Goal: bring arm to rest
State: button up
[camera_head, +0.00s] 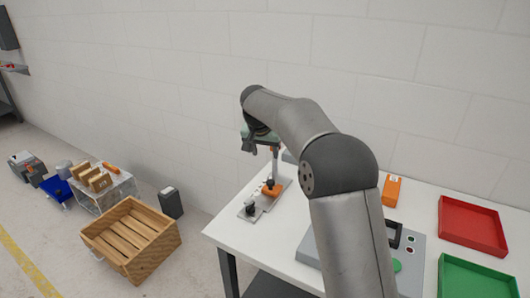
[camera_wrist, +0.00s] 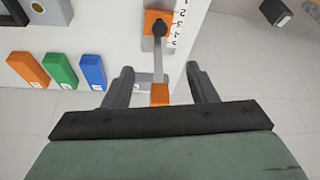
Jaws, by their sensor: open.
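My arm reaches over the white table (camera_head: 226,232) toward its far left corner. My gripper (camera_wrist: 162,78) is open in the wrist view, its two dark fingers spread wide; in the head view its end is partly hidden by my own arm. A metal stand with an orange part (camera_head: 272,189) and a black knob is on the table below it. In the wrist view an orange block with a black knob (camera_wrist: 160,28) and a thin metal rod show ahead of the fingers. An orange piece (camera_wrist: 160,96) shows between the fingers; I cannot tell whether it is below them.
Orange (camera_wrist: 28,70), green (camera_wrist: 60,71) and blue (camera_wrist: 92,72) blocks are in a row. A red tray (camera_head: 472,226), a green tray (camera_head: 476,278) and an orange box (camera_head: 391,190) are at the right. A wooden crate (camera_head: 132,240) stands on the floor at left.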

jog(key=s+d+n+g, duration=0.1)
jog(key=s+d, duration=0.4)
jog(key=s, duration=0.7)
jog(key=s+d+n+g, duration=0.1)
jog(key=s+d, duration=0.4)
jog(key=s, duration=0.6)
jog(key=s+d+f+g, duration=0.1)
jog(key=s+d+f, duration=0.1)
jog(key=s, duration=0.9)
jog(key=s+d+f+n+g+y, duration=0.1)
jog(key=s+f, duration=0.4)
jog(key=s, duration=0.5)
jog(key=shift+s+d+f+n+y, duration=0.15)
jog(key=shift+s+d+n+y, duration=0.2)
jog(key=shift+d, duration=0.2)
